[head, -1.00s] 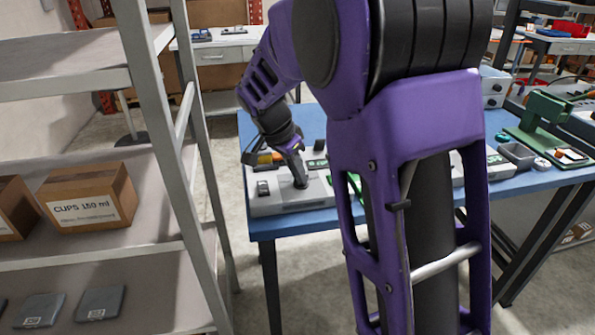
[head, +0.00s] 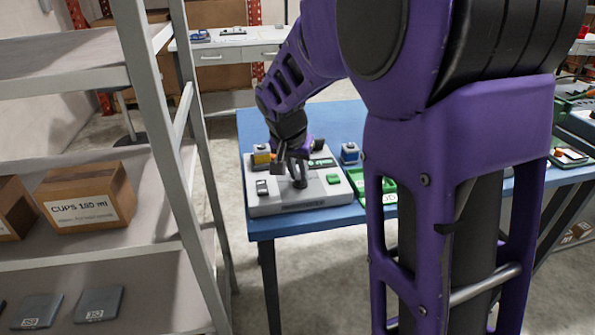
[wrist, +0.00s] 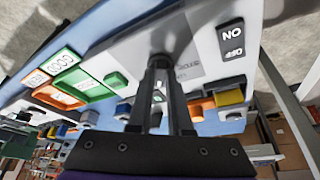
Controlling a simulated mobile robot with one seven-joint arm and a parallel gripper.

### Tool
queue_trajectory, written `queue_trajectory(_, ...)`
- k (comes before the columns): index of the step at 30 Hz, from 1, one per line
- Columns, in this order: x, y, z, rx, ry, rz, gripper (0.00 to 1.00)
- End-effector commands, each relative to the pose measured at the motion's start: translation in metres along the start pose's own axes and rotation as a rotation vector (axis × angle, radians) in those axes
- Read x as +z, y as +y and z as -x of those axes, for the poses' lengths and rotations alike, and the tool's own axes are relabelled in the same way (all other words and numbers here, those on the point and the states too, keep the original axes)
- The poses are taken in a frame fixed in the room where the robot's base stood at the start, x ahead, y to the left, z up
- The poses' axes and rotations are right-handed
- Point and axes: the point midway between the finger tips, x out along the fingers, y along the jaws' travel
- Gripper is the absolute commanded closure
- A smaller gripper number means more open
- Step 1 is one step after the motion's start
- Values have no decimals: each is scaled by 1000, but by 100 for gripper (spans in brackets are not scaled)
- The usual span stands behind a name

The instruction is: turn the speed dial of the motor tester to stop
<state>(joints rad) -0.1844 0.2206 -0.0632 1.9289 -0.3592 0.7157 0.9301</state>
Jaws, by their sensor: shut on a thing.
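The motor tester (head: 312,198) is a light grey box at the near left corner of the blue table. My gripper (head: 297,180) reaches down onto its top from behind. In the wrist view my two dark fingers (wrist: 160,70) come close together at the dial's place on the tester's pale panel (wrist: 125,48). They are shut on the speed dial, which they mostly hide, so its pointer and setting cannot be read. A dark switch with ON and OFF lettering (wrist: 232,40) is to the right in the wrist view. A green button (head: 333,179) is on the tester's right side.
A green tray (head: 378,193) lies right of the tester, partly behind my arm. A small blue and white device (head: 350,152) stands behind it. A grey shelf with a cups carton (head: 87,208) is close on the left. The blue table (head: 335,118) is bare behind the tester.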

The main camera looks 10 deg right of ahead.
Motion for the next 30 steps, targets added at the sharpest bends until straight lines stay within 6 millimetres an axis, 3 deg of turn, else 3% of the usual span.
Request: queue_trajectory(30, -6, 11, -3, -370, -1, 883, 100)
